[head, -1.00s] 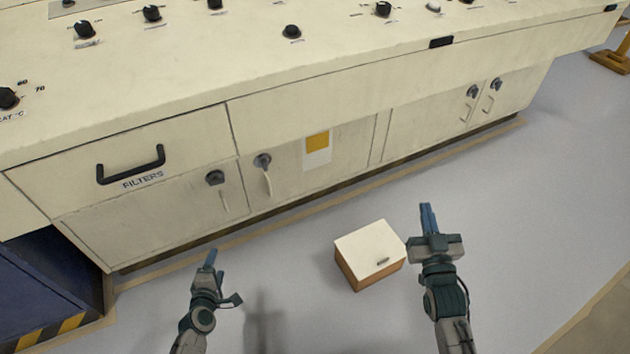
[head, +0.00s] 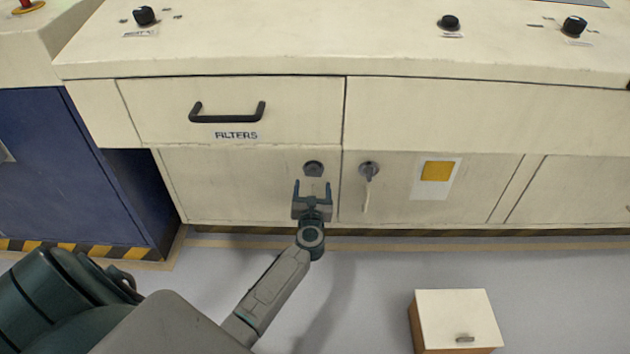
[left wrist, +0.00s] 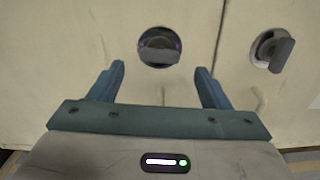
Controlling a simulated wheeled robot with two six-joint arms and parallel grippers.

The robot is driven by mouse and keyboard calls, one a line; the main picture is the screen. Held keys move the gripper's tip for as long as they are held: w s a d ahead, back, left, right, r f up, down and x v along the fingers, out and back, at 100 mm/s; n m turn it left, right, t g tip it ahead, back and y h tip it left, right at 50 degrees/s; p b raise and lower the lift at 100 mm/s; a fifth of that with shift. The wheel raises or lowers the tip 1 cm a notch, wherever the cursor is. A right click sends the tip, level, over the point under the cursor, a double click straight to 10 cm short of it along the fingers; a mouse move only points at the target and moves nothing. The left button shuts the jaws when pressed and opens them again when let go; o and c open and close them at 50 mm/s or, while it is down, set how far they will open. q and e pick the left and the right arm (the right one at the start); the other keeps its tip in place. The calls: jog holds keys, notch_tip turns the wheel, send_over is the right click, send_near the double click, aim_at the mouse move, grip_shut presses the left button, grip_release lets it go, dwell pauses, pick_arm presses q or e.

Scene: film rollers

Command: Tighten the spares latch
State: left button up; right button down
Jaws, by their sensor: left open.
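The left latch (head: 314,168) also shows in the left wrist view (left wrist: 160,47), straight ahead between my fingers. I cannot read which one is marked spares. My left gripper (head: 312,186) is open and empty, just in front of and below the left latch, with its fingers pointing at the door. My right gripper is out of view.
A small box with a cream lid (head: 455,305) stands on the floor at the lower right. A dark blue cabinet (head: 70,170) with a striped base is at the left. A yellow and white label (head: 437,172) is on the right door.

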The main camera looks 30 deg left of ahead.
aim_at(313, 176)
pick_arm(q)
jog(key=b+x, duration=0.1)
jog(key=x, duration=0.4)
jog(key=c, duration=1)
